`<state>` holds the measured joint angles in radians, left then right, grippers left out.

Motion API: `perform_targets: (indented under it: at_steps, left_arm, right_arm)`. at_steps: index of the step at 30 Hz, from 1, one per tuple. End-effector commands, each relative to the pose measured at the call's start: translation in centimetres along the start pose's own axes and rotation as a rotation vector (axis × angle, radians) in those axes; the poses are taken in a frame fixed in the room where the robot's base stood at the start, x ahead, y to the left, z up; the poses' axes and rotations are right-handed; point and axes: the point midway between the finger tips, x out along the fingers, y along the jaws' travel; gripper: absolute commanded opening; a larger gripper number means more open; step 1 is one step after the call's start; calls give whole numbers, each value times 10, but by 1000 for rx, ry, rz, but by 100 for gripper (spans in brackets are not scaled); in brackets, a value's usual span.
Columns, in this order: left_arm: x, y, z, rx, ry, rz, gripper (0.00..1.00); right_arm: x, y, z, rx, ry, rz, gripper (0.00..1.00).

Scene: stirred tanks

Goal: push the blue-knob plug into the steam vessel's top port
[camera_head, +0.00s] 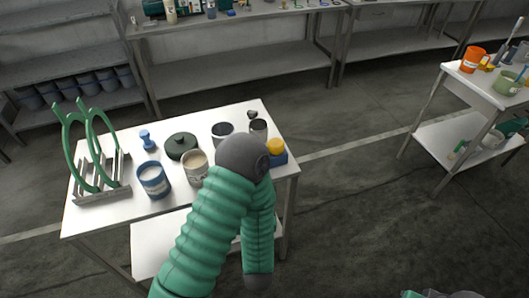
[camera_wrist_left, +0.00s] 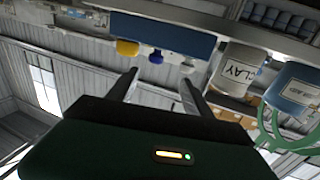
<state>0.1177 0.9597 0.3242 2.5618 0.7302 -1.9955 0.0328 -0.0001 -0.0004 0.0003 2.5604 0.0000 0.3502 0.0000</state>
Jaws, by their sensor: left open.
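My left gripper (camera_wrist_left: 161,83) is open, with nothing between its fingers in the left wrist view. That view appears upside down. Beyond the fingertips is a blue block (camera_wrist_left: 165,32) with a yellow knob (camera_wrist_left: 127,47), a blue knob (camera_wrist_left: 155,57) and a pale knob (camera_wrist_left: 187,67). In the head view, the blue block with its yellow knob (camera_head: 276,146) sits at the table's right edge, partly behind my arm. A separate blue-knobbed piece (camera_head: 148,140) stands near the green rings. I cannot tell which thing is the steam vessel. The right gripper is not in view.
The white table (camera_head: 105,215) carries a green-ring rack (camera_head: 101,190), a blue can (camera_head: 153,180), a beige can (camera_head: 195,167), a dark lidded pot (camera_head: 181,146) and dark cups (camera_head: 222,131). A second table (camera_head: 484,88) stands right across open floor. Shelves line the back.

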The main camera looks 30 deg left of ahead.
Motion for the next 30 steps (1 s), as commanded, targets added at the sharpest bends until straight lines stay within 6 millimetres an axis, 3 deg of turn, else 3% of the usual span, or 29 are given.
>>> perform_targets:
  at_steps: [5, 6, 13, 18, 30]
  left_arm:
    - [22, 2, 2, -2, 18, -9, 59]
    - [27, 4, 7, -7, 19, -9, 59]
    - [48, 4, 5, 3, 25, -1, 59]
    - [90, 5, -6, 2, 16, -2, 59]
    - [149, 12, -4, 1, 15, -1, 59]
  right_arm:
    - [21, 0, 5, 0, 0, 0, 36]
    - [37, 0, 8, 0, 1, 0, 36]
    - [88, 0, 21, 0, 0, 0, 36]
    - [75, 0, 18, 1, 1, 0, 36]
    - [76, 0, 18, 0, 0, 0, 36]
